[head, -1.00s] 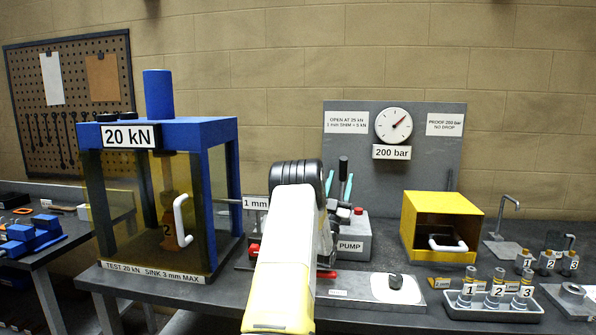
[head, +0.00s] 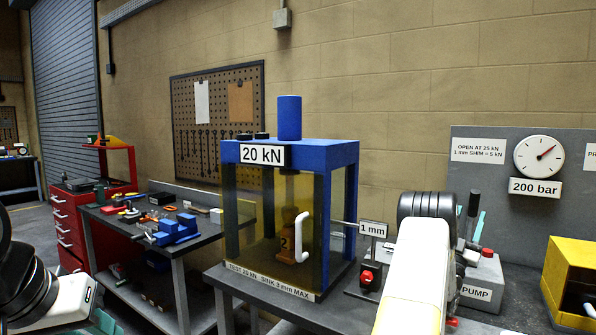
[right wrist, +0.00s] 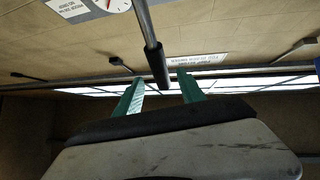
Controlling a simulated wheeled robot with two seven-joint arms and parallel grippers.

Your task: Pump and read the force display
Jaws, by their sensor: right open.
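The blue press (head: 343,155) carries the force display (head: 262,155), which reads 20 kN. A tinted yellow guard with a white handle (head: 301,238) covers its front. Behind it stands an orange-brown jack (head: 290,240) marked 2. The pump (head: 482,285) is partly hidden by my right arm. Its lever (head: 474,203) has a dark grip. My right gripper (head: 471,215) is open at the lever. In the right wrist view the lever's grip (right wrist: 157,66) ends just beyond the gap between the teal fingers (right wrist: 158,90). My left gripper (head: 103,322) barely shows at the lower left.
The gauge (head: 540,156) stands above a 200 bar sign (head: 536,188). A 1 mm sign (head: 373,229) stands beside the press. A yellow box (head: 570,275) is at the right edge. A side bench (head: 160,225) with tools and a red cabinet (head: 72,225) stand left.

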